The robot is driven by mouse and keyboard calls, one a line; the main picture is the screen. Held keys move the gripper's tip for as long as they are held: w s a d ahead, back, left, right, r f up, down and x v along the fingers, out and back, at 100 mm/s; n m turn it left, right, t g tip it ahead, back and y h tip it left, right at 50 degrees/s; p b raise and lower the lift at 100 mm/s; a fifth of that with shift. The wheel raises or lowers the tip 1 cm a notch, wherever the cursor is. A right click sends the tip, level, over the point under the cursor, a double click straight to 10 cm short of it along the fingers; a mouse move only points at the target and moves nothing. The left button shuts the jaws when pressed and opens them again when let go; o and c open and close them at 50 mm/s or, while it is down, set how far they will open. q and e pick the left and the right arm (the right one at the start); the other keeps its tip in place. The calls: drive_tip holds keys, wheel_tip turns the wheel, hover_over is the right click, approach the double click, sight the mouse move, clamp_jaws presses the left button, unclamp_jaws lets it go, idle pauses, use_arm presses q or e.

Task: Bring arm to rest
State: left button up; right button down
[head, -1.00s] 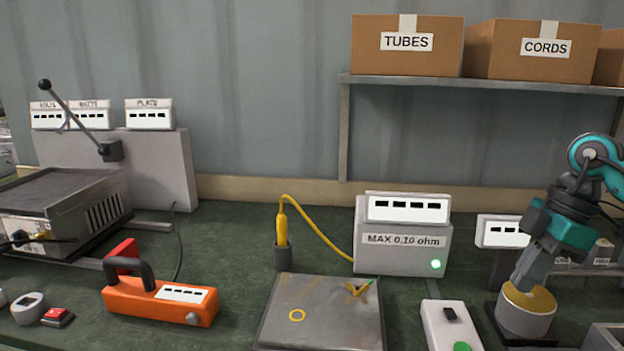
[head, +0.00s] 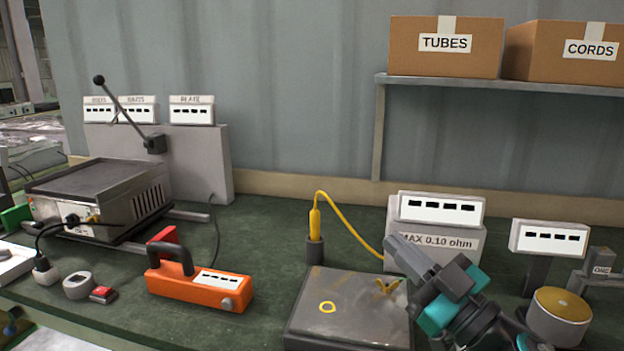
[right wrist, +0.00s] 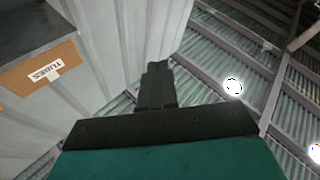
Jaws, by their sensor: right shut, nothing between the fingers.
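My right gripper (head: 394,243) is in the lower right of the head view, in front of the grey "MAX 0.10 ohm" box (head: 436,238) and above the right part of the metal plate (head: 345,322). Its fingers are together and hold nothing. In the right wrist view the closed fingers (right wrist: 156,75) point up toward the wall and roof. My left gripper does not show in any view.
A yellow probe (head: 315,222) stands in a dark holder, its cable running to the grey box. An orange clamp meter (head: 200,287) lies left of the plate. A round gold-topped pedestal (head: 562,304) stands at right. A shelf (head: 490,86) holds boxes.

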drive_tip(key=s+d+f+m+g+h, duration=0.25)
drive_tip(key=d+f+m+h, duration=0.2)
drive_tip(key=f+h, duration=0.3)
drive_tip(key=s+d+f+m+g+h, duration=0.1)
drive_tip(key=s+d+f+m+h, duration=0.3)
drive_tip(key=f+m+h, duration=0.4)
drive_tip(key=s+f+n+g+y, duration=0.1)
drive_tip(key=s+f+g, duration=0.45)
drive_tip(key=s, duration=0.35)
drive_tip(key=s+f+n+g+y, duration=0.1)
drive_tip(key=s+f+n+g, duration=0.1)
drive_tip(key=s+f+g, duration=0.6)
drive_tip(key=w+a+f+t+y+p, duration=0.1)
drive_tip(key=w+f+t, duration=0.4)
drive_tip(key=t, duration=0.5)
drive_tip(key=shift+w+a+f+n+y+p, duration=0.35)
drive_tip(key=shift+a+f+y, duration=0.1)
drive_tip(key=shift+a, duration=0.8)
